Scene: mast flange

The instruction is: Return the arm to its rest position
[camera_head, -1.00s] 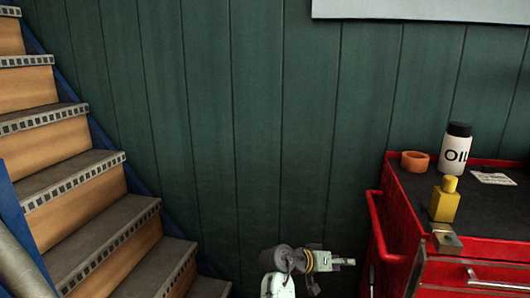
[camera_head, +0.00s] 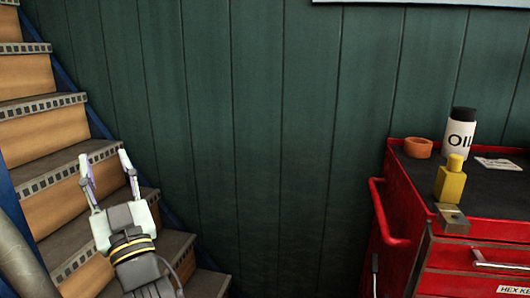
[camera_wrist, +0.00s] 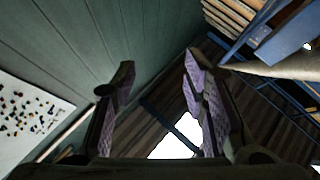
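My gripper (camera_head: 108,178) is in the lower left of the head view, in front of the wooden stairs, with its fingers pointing up. Its two fingers stand apart with nothing between them. In the wrist view my gripper (camera_wrist: 158,95) also shows two spread fingers with purple inner pads and an empty gap. My wrist with a yellow band and dark links shows below the gripper in the head view. The rest of the arm is out of the picture.
Stairs (camera_head: 75,165) rise at the left along a green plank wall (camera_head: 260,130). A red cart (camera_head: 400,215) at the right bears an oil bottle (camera_head: 458,140), a yellow bottle (camera_head: 450,180), an orange ring (camera_head: 417,148) and a paper (camera_head: 499,164). The space between stairs and cart looks clear.

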